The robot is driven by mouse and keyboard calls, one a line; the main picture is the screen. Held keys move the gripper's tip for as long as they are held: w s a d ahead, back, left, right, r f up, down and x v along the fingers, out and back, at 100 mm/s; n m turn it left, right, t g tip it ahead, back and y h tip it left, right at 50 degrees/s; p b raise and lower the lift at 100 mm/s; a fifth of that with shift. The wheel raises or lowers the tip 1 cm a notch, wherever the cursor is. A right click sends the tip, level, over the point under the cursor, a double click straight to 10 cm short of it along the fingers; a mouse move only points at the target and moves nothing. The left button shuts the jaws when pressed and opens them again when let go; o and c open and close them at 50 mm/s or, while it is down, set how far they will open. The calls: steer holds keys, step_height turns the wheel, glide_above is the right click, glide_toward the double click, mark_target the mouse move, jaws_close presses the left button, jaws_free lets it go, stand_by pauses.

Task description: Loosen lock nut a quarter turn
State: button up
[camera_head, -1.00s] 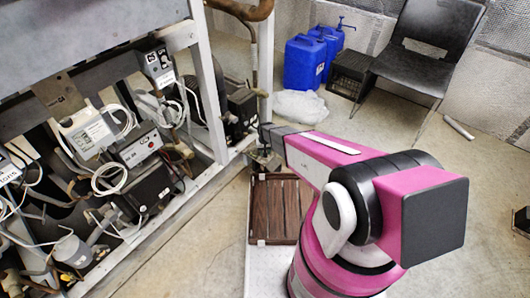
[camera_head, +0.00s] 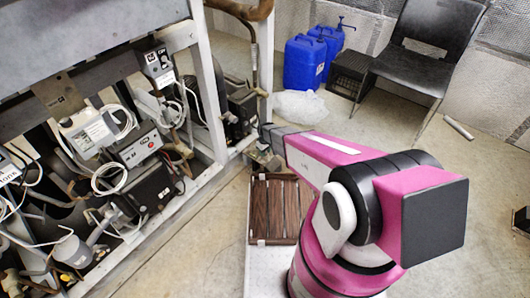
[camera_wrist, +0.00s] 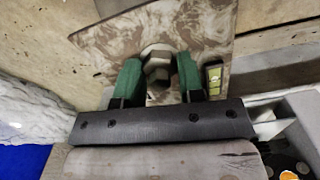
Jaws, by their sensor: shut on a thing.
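In the wrist view a grey metal hex nut (camera_wrist: 157,69) sits on a mottled brown plate (camera_wrist: 205,27). Another hexagonal metal part shows right behind it. My gripper (camera_wrist: 159,75) has its two green fingers on either side of the nut, shut on it. The lower part of the nut is partly hidden by the dark gripper body. In the head view my gripper end (camera_head: 264,158) is low at the foot of the rack's right post, where the nut is too small to make out.
A small yellow-green level vial (camera_wrist: 215,78) is close right of the fingers. The metal rack (camera_head: 207,75) with cables and compressors stands left. A brown slatted tray (camera_head: 274,240) lies below my arm. Blue canisters (camera_head: 303,63), a plastic bag (camera_head: 300,104) and a black chair (camera_head: 412,65) are behind.

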stand_by(0.3)
steer(key=o, duration=0.9)
steer(key=shift+r, duration=0.1)
step_height(320, 180, up, 11)
steer(key=shift+f, duration=0.2)
steer(key=s+d+r+m, duration=0.3)
steer(key=s+d+r, duration=0.3)
steer(key=r, duration=0.3)
steer(key=s+d+r+m, duration=0.3)
steer(key=s+d+r, duration=0.3)
steer(key=r, duration=0.3)
steer(key=s+d+r+m, duration=0.2)
steer(key=s+d+r, duration=0.4)
steer(key=r, duration=0.3)
steer(key=shift+s+d+r+m, duration=0.15)
steer(key=shift+s+d+m, duration=0.1)
steer(key=shift+d+m, duration=0.25)
